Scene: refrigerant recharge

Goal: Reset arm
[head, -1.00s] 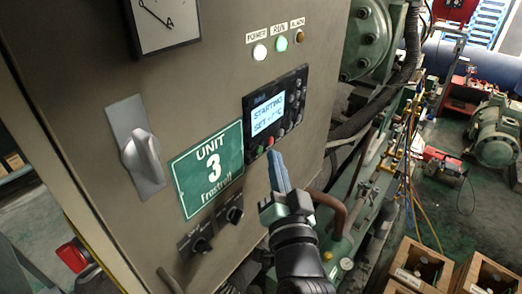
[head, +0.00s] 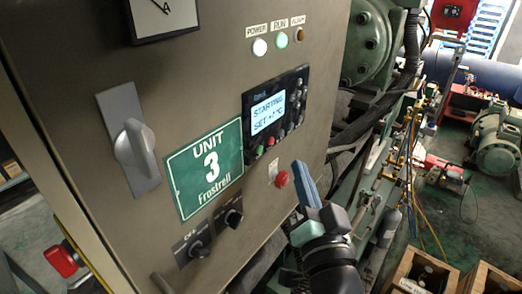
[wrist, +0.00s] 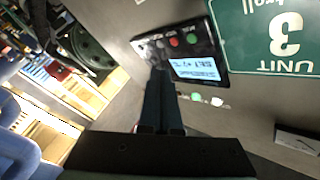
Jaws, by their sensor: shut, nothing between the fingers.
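My gripper (head: 304,180) is shut with nothing in it, its blue fingers pointing up in front of the cabinet face, to the right of a red push button (head: 281,179). The fingertips look apart from the panel. In the wrist view my gripper (wrist: 160,85) points toward the controller (wrist: 185,50). In the head view the controller (head: 276,108) has a lit screen that reads "STARTING" with a "SET" line below. The green RUN lamp (head: 282,40) and white POWER lamp (head: 260,47) look lit.
The grey cabinet (head: 215,80) carries a "UNIT 3" sign (head: 205,168), a large switch handle (head: 130,145) and two dark knobs (head: 200,248). Green machinery with pipes (head: 370,45) stands to the right. Wooden crates (head: 425,265) sit on the floor at lower right.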

